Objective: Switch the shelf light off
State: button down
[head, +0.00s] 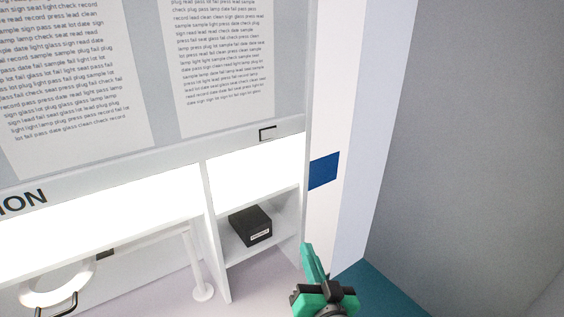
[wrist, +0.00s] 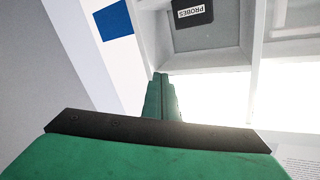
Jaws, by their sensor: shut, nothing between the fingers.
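The shelf unit (head: 217,240) has a glowing white panel (head: 250,172) above its compartment; it is bright, so the light looks on. A glowing white area (wrist: 210,95) also shows in the wrist view. A small black-outlined rectangle (head: 267,133) sits on the grey panel above; I cannot tell if it is the switch. My gripper (head: 308,248), with green fingers, is shut and empty, in front of the unit's right edge and below the outlined rectangle. Its closed fingers also show in the wrist view (wrist: 160,80). No switch is clearly visible in the wrist view.
A black box (head: 251,226) sits in the compartment; its label reads PROBES in the wrist view (wrist: 192,12). A blue square (head: 323,171) is on the white side post. A white ring lamp (head: 60,285) and upright post (head: 200,265) stand left. Grey wall (head: 470,150) fills the right.

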notch_tip(320, 180, up, 25)
jog(key=s+n+g+y, duration=0.1)
jog(key=s+n+y, duration=0.1)
jog(key=n+y, duration=0.2)
jog(key=n, duration=0.3)
jog(key=shift+s+n+g+y, duration=0.3)
jog(key=shift+s+y, duration=0.05)
jog(key=shift+y, duration=0.05)
jog(key=shift+w+a, duration=0.1)
send_near(274, 134)
jog(key=x, duration=0.5)
jog(key=shift+w+a, duration=0.25)
jog(key=shift+w, duration=0.05)
jog(key=shift+w+a, duration=0.1)
jog(key=shift+w, duration=0.15)
jog(key=shift+w, duration=0.1)
